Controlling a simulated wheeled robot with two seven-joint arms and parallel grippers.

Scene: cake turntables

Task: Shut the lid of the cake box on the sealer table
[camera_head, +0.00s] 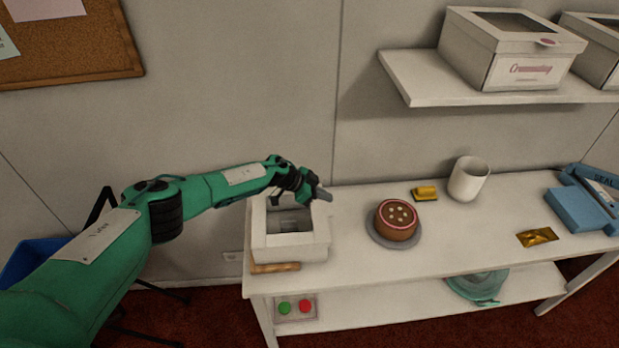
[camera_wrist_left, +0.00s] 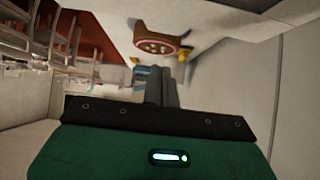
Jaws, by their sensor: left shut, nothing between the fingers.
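The white cake box (camera_head: 291,248) stands at the left end of the white sealer table (camera_head: 400,262). Its lid (camera_head: 258,222) has a window framed in white and shows above the box front. I cannot tell from this view how far the lid is raised. My left gripper (camera_head: 323,194) is at the back right top corner of the box, its fingers shut and empty, pointing right. I cannot tell whether it touches the lid. The shut fingers also show in the left wrist view (camera_wrist_left: 161,86). My right gripper is not in view.
A chocolate cake (camera_head: 397,222) on a grey plate is right of the box. A yellow block (camera_head: 425,193), a white cup (camera_head: 468,179), a gold packet (camera_head: 537,237) and a blue sealer (camera_head: 582,208) stand farther right. A shelf (camera_head: 440,88) with white boxes hangs above.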

